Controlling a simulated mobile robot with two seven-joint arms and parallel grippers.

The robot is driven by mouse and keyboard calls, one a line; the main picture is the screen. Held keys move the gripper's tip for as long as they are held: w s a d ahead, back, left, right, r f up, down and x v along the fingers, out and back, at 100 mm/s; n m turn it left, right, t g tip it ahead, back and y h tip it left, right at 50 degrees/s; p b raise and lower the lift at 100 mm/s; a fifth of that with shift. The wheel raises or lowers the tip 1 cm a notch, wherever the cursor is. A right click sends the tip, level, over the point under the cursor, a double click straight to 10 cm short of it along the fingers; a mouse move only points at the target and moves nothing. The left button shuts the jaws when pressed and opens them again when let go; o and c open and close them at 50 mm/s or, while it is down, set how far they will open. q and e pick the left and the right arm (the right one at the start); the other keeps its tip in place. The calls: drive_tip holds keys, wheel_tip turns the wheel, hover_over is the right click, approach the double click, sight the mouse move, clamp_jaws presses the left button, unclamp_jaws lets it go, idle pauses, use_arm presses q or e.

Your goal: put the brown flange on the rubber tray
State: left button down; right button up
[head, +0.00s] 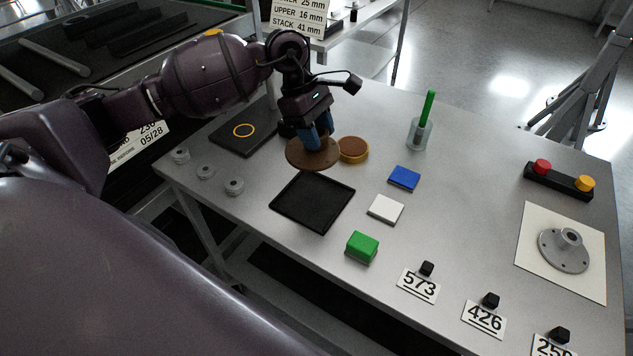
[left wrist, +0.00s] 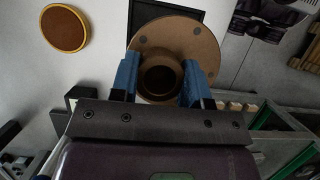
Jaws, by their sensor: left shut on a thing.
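The brown flange (head: 309,157) is a round disc with bolt holes and a raised hub. My left gripper (head: 319,138) is shut on its hub with blue fingers and holds it above the table. In the left wrist view the flange (left wrist: 205,45) shows with its open hub between the fingers. The black square tray (head: 312,201), which looks like the rubber tray, lies empty on the table. In the head view the flange is just beyond the tray's far edge. Part of the tray (left wrist: 143,12) shows behind the flange in the left wrist view. My right gripper is not in view.
A brown round piece with a yellow rim (head: 353,150) stands close right of the flange. Blue (head: 404,178), white (head: 385,209) and green (head: 362,246) blocks lie right of the tray.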

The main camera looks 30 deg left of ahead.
use_arm(q)
wheel_tip(320, 180, down, 9)
drive_tip(key=shift+f, duration=0.65)
wheel_tip(320, 180, down, 3)
drive_tip(key=shift+f, duration=0.55)
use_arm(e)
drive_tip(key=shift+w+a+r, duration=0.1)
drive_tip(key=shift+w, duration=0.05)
